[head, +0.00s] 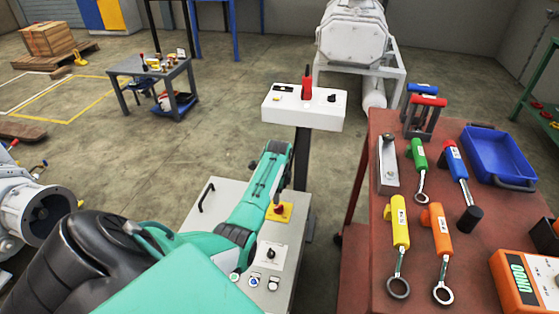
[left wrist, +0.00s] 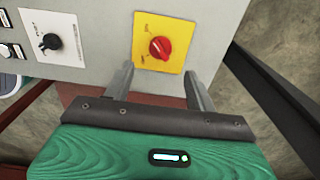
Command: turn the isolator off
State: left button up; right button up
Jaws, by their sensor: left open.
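The isolator is a red rotary knob (left wrist: 160,47) on a yellow plate (left wrist: 146,58), fixed to the grey cabinet panel (left wrist: 95,25). In the head view its yellow plate (head: 285,214) shows on the cabinet top, partly hidden by my left gripper. My left gripper (left wrist: 160,73) is open and empty, its two fingers apart. In the left wrist view the fingertips lie just below the knob, one toward each side, with no visible contact. In the head view the left gripper (head: 279,197) is over the plate. The knob's exact setting is too small to tell. My right gripper is not in view.
The cabinet also carries a black selector (left wrist: 49,42), several buttons and a black handle (head: 206,196). A white control box (head: 304,106) on a post stands behind. A red table (head: 365,190) with several coloured tools and a blue tray (head: 497,156) stands to the right.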

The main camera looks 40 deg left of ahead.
aim_at(279, 207)
pick_arm(q)
notch_tip(279, 207, down, 7)
jog(key=shift+r+b, duration=0.1)
jog(key=shift+b, duration=0.7)
jog(key=shift+f, duration=0.7)
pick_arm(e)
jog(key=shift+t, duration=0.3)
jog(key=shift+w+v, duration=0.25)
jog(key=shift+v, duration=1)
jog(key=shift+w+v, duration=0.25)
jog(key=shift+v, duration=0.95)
pick_arm(q)
jog(key=shift+c, duration=0.3)
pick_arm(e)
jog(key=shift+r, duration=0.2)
